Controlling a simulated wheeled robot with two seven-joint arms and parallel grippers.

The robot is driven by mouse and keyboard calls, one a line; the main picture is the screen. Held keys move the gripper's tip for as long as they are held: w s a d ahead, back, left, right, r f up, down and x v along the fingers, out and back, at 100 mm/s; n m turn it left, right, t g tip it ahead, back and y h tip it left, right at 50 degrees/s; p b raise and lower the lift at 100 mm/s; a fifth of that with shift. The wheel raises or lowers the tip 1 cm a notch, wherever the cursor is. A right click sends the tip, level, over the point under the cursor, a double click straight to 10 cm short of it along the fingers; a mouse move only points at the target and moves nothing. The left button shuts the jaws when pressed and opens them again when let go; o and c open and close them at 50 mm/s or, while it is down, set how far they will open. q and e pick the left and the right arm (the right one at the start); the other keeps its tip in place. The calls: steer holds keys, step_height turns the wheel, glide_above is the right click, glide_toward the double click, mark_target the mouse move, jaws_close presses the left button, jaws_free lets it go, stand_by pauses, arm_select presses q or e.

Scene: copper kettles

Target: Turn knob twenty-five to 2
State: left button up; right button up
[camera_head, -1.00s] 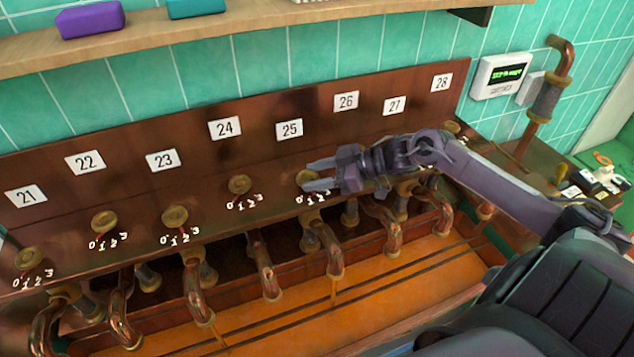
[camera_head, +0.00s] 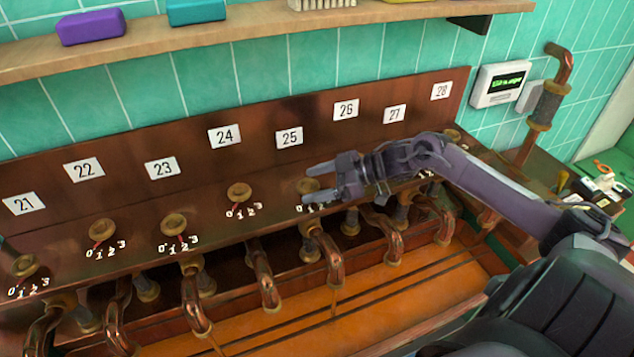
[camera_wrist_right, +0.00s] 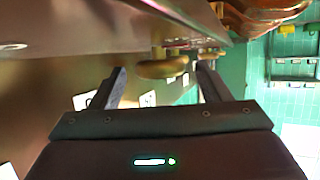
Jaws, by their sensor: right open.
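Knob twenty-five (camera_head: 307,185) is a round brass knob on the copper panel below the white label 25 (camera_head: 289,138). My right gripper (camera_head: 316,183) reaches it from the right with open fingers, one above and one below the knob. In the right wrist view the knob (camera_wrist_right: 163,68) sits between the tips of the open fingers (camera_wrist_right: 160,72), with a gap on each side. My left gripper is not in view.
Knob 24 (camera_head: 239,192) is to the left and knob 23 (camera_head: 173,224) farther left. Bent copper pipes (camera_head: 327,250) stick out below the panel, over an orange slatted trough (camera_head: 370,310). A wooden shelf (camera_head: 250,38) runs above. A small display (camera_head: 500,84) hangs at right.

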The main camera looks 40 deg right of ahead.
steer(key=shift+s, duration=0.1)
steer(key=shift+s+d, duration=0.1)
steer(key=shift+d, duration=0.15)
steer(key=shift+b+v, duration=0.6)
steer(key=shift+v, duration=3.05)
steer(key=shift+r, duration=0.15)
